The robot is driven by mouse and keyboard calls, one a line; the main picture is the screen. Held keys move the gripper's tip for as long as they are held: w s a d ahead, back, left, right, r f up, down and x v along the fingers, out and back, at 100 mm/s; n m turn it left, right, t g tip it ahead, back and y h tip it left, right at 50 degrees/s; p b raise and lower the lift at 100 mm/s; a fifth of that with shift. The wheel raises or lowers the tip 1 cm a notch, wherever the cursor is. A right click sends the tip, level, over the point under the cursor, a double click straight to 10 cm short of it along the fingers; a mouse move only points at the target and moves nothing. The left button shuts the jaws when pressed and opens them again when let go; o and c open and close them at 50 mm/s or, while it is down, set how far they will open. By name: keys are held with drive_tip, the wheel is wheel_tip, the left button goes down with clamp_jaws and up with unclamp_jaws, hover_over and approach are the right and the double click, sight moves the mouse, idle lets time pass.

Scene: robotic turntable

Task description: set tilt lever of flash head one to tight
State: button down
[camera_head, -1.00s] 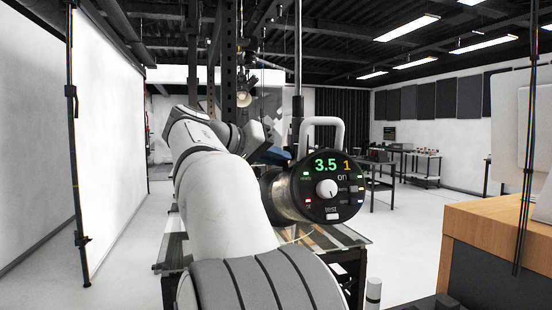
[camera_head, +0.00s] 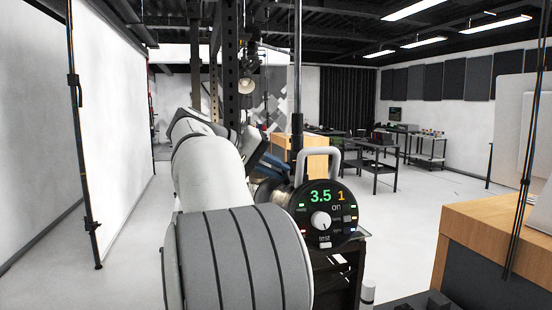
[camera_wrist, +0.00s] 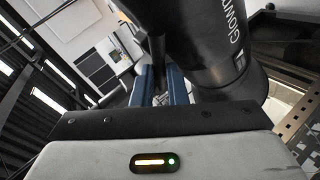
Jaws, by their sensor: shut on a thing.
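The flash head (camera_head: 324,218) stands right of my arm in the head view. Its round black rear panel faces me and shows a green 3.5 and an orange 1, with a white knob and a grey loop handle above. My gripper (camera_head: 268,163) is beyond my arm, at the left side of the flash head, partly hidden. In the wrist view the blue fingers of my gripper (camera_wrist: 160,88) are beside the black flash body (camera_wrist: 205,45). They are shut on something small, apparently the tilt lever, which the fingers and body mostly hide.
A wooden-topped cabinet (camera_head: 490,225) stands at the right front, with a dark stand pole (camera_head: 528,160) beside it. A white backdrop (camera_head: 115,130) on a black stand is at the left. Dark tables (camera_head: 370,170) stand farther back, with open floor around them.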

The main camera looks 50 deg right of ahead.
idle(0.3)
drive_tip(key=c, duration=1.7)
unclamp_jaws()
drive_tip(key=shift+w, duration=0.1)
drive_tip(key=v, duration=0.7)
drive_tip(key=shift+w+a+r, duration=0.15)
drive_tip(key=shift+a, duration=0.15)
